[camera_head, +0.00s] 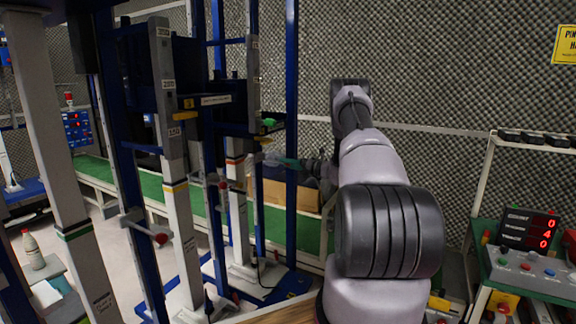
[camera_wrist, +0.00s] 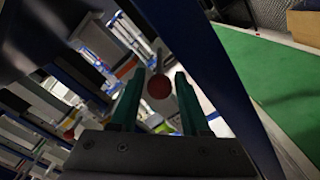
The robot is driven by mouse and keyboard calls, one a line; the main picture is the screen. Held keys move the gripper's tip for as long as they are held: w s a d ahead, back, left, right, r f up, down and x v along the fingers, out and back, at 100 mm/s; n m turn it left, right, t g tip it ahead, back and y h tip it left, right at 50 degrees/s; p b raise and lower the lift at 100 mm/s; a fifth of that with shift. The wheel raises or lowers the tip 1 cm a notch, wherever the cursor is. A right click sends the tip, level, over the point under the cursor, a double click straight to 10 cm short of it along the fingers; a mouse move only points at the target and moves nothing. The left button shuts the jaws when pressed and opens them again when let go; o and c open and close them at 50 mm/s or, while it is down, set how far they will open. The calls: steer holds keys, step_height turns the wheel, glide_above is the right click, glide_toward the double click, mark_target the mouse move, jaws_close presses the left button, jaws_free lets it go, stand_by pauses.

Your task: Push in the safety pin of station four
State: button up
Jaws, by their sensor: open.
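My gripper (camera_wrist: 159,76) is open, with its two green fingers spread to either side of a red ball knob (camera_wrist: 159,88) in the wrist view. The knob sits on a pale metal pin and shows between the fingers; I cannot tell how near it is. In the head view my gripper (camera_head: 276,161) points left toward the blue and grey station frames. A red-knobbed pin (camera_head: 222,185) juts from a post to its left. Another red-knobbed pin (camera_head: 160,238) is on a nearer post. I cannot read which station is number four.
Blue uprights (camera_head: 291,130) stand close beside my gripper. A green conveyor (camera_head: 306,225) runs behind, with a cardboard box (camera_head: 280,190) on it. A control panel (camera_head: 530,265) with red digits is at the right. A bottle (camera_head: 33,250) stands at the left.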

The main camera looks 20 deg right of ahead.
jaws_close()
stand_by(1.3)
